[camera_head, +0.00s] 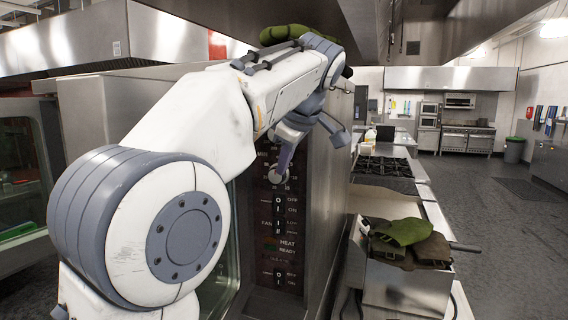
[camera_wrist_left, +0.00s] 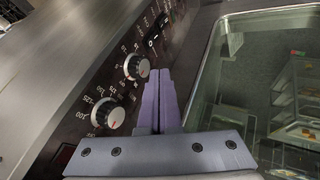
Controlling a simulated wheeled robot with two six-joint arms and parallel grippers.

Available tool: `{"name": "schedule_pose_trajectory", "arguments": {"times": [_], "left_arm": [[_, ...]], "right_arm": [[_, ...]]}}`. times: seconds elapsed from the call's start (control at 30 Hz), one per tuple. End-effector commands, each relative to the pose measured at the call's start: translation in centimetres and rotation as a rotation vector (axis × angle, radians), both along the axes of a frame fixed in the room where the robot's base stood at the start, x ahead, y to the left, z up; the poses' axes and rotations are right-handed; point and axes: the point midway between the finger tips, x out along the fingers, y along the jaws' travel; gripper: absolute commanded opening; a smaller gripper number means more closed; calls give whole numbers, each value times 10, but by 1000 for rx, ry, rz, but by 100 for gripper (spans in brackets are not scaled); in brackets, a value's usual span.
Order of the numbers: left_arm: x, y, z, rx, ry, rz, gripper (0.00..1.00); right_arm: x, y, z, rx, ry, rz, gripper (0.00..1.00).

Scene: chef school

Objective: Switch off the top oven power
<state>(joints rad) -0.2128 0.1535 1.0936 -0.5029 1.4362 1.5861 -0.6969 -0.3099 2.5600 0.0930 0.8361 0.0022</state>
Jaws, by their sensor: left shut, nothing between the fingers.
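The oven's dark control panel (camera_head: 291,251) faces me in the head view, with an OFF/ON rocker switch (camera_head: 278,205) in its middle and another OFF/ON switch (camera_head: 278,277) near the bottom. My left gripper (camera_head: 278,176) is shut and empty in front of the panel, just above the upper switch. In the left wrist view its closed fingers (camera_wrist_left: 160,73) point along the panel, beside an upper knob (camera_wrist_left: 138,67) and a lower knob (camera_wrist_left: 108,112). Small black switches (camera_wrist_left: 154,40) lie past the fingertips. I cannot tell whether the fingers touch the panel. My arm hides the panel's upper part.
The oven's glass door (camera_wrist_left: 235,80) is right of the fingers in the wrist view. The floor (camera_head: 500,240) at the right is clear.

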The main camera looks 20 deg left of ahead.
Motion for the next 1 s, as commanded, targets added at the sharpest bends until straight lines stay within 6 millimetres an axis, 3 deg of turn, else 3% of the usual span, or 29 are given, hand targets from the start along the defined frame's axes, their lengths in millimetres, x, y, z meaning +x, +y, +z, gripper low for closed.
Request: {"name": "schedule_pose_trajectory", "arguments": {"times": [0.33,0.47,0.57,0.67,0.8,1.0], "left_arm": [[-1,-1,-3,2,7,-12,0],[-8,-23,-27,28,81,-151,0],[-26,-56,-66,66,194,-383,0],[-58,-94,-116,108,316,-672,0],[-118,-134,-187,157,459,-1073,0],[-221,-159,-279,204,594,-1589,0]], "right_arm": [[0,0,0,0,0,0,83],[0,0,-3,0,0,0,83],[0,0,-6,0,0,0,83],[0,0,-9,0,0,0,83],[0,0,-14,0,0,1,83],[0,0,-19,0,0,1,83]]}}
